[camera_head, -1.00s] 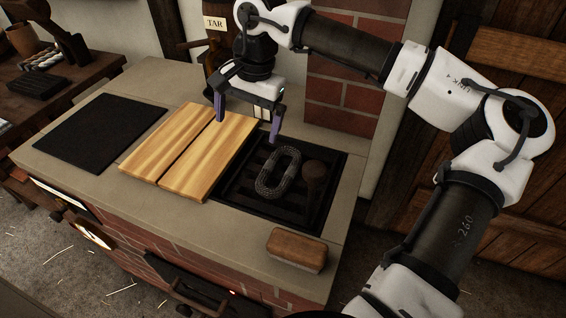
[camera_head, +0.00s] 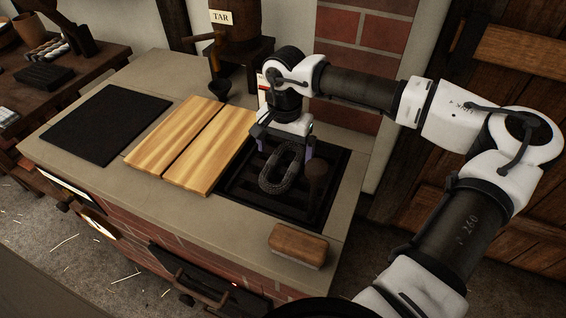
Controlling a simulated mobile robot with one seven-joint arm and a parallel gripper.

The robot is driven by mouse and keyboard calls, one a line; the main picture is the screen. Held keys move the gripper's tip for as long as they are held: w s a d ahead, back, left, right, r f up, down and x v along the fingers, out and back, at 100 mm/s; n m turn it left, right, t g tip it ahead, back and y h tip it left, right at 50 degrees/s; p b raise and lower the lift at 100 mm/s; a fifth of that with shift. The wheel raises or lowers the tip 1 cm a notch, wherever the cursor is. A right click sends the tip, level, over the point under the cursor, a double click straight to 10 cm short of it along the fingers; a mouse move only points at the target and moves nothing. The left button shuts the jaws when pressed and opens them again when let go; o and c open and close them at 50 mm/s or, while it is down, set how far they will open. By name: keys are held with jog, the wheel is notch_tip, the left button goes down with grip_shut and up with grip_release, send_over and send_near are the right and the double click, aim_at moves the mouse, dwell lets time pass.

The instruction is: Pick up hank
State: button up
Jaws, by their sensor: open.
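The hank (camera_head: 266,183) is a grey coil of rope in a long oval loop, lying in the dark ribbed tray (camera_head: 245,195) set into the counter. My gripper (camera_head: 285,150) is open, low over the far part of the tray. Its fingers stand to the left and right of the hank's far end, and they look partly hidden by or level with the coil. I cannot tell whether either finger touches it. A dark brown round-headed object (camera_head: 316,172) with a handle lies in the tray just right of the hank, close to the right finger.
Two pale wooden boards (camera_head: 208,155) lie left of the tray, and a black mat (camera_head: 105,125) lies further left. A wooden block (camera_head: 298,245) sits in front of the tray. A barrel with a TAR label (camera_head: 221,17) stands behind. Bare counter runs along the front.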

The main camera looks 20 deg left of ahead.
jog(key=shift+f, duration=1.4)
jog(key=c, duration=1.2)
